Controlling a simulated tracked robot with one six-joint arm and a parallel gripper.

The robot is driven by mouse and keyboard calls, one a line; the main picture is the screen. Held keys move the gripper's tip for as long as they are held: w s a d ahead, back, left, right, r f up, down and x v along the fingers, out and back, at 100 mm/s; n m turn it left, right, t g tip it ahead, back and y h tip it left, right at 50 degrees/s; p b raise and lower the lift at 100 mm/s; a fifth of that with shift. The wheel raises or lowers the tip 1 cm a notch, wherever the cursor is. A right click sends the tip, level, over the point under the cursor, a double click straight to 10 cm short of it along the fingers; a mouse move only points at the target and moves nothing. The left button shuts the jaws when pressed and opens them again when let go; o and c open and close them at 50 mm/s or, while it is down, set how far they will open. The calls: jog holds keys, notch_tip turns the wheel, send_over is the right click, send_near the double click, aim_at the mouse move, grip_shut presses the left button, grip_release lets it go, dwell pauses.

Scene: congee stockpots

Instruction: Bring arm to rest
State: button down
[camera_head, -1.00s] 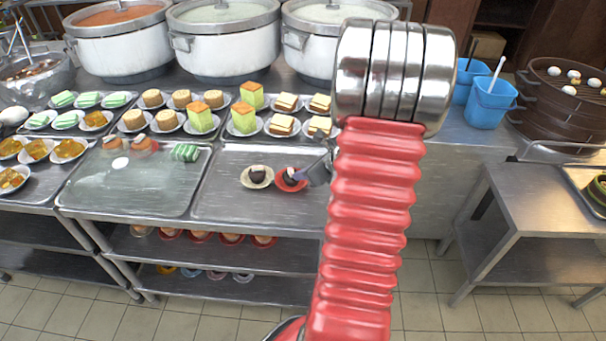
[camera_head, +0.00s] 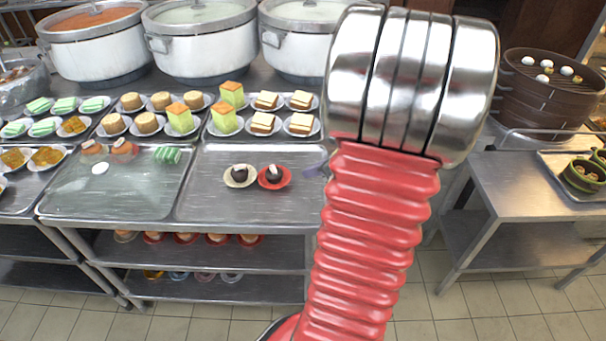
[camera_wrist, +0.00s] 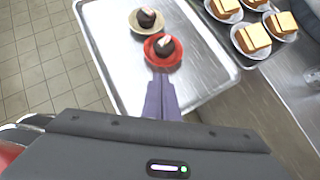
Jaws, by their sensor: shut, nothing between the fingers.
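My arm, with a red ribbed sleeve and a shiny metal joint, stands in front of the counter in the head view and hides part of it. My gripper (camera_wrist: 162,98) shows in the wrist view as two grey-purple fingers held together, with nothing between them. In the head view only a bit of the gripper (camera_head: 316,171) shows left of the sleeve. Beyond the fingertips in the wrist view is a red saucer (camera_wrist: 150,55) with a dark round sweet on it. The same red saucer (camera_head: 287,181) shows in the head view, apart from the gripper.
A cream saucer (camera_head: 227,182) with another dark sweet shares the metal tray (camera_head: 207,211). Plates of cakes line the counter behind, below large stockpots (camera_head: 201,50). A brown steamer (camera_head: 541,104) stands at right, above a lower metal table (camera_head: 487,187). Tiled floor is open in front.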

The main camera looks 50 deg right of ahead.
jog(key=shift+v, duration=0.8)
jog(key=shift+a, duration=0.1)
jog(key=w+a+r+n+g+y, duration=0.1)
jog(key=w+a+r+n+g, duration=0.15)
jog(key=a+n, duration=0.7)
jog(key=w+a+r+n+g+y, duration=0.15)
jog(key=a+r+n, duration=0.25)
jog(key=a+n, duration=0.55)
jog(key=s+a+r+n+h, duration=0.1)
jog(key=s+a+r+n, duration=0.2)
jog(key=a+n, duration=0.5)
jog(key=s+a+r+n+h, duration=0.2)
jog(key=s+a+r+n, duration=0.1)
jog(key=a+n, duration=0.5)
jog(key=shift+s+a+t, duration=0.2)
jog(key=shift+a+t, duration=0.1)
jog(key=shift+a, duration=0.7)
